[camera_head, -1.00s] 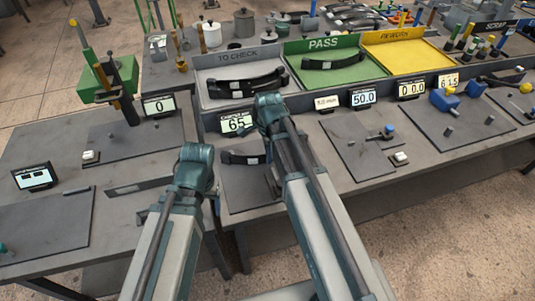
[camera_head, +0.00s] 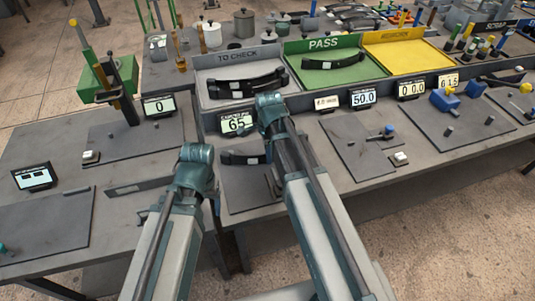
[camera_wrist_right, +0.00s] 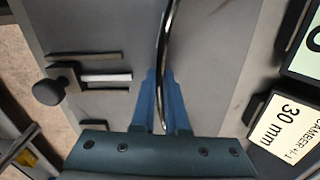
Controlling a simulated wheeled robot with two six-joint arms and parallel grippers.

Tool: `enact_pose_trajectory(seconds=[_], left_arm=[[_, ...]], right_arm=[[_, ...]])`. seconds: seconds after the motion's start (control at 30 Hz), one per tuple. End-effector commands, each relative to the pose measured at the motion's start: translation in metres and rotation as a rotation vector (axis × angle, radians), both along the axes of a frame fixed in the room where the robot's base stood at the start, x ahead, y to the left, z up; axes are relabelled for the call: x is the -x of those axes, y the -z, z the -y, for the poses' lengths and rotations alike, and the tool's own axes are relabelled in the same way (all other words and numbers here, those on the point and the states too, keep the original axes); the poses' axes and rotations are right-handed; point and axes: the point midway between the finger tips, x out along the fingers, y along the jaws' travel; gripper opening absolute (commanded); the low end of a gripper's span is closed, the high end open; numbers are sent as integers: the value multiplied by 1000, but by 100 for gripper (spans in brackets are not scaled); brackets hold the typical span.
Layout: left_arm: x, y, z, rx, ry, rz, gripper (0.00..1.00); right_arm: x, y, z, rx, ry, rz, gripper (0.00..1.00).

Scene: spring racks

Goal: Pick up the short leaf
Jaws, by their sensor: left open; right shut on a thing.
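A short dark curved leaf (camera_head: 240,158) with a pale label is at the plate under the 65 display, partly hidden by my right arm. In the right wrist view my right gripper (camera_wrist_right: 163,122) is shut on a thin, shiny, curved dark strip (camera_wrist_right: 166,50), which looks like this leaf seen edge-on. The strip runs up out of the frame from between the blue fingers. In the head view the right fingers are hidden behind the arm. My left arm shows at the lower left, but its fingers cannot be made out.
The grey TO CHECK tray (camera_head: 213,101) holds dark leaves, the green PASS tray (camera_head: 362,73) holds one, and the yellow tray (camera_head: 400,50) looks empty. The 65 display (camera_head: 237,123) stands behind the plate. A knobbed slider (camera_wrist_right: 60,88) and a 30 mm card (camera_wrist_right: 285,130) flank the gripper.

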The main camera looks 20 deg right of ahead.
Motion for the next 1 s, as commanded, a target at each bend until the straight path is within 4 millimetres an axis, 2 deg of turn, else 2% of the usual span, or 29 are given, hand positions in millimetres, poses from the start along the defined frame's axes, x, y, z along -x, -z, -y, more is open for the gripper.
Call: enact_pose_trajectory(seconds=[0.37,0.57,0.77,1.0], left_arm=[[0,-1,0,0,0,0,76],[0,-8,0,0,0,0,76],[0,-26,0,0,0,0,76],[0,-60,0,0,0,0,76]], right_arm=[[0,-1,0,0,1,-1,0],[0,-8,0,0,1,0,0],[0,-27,0,0,1,1,0],[0,-60,0,0,1,1,0]])
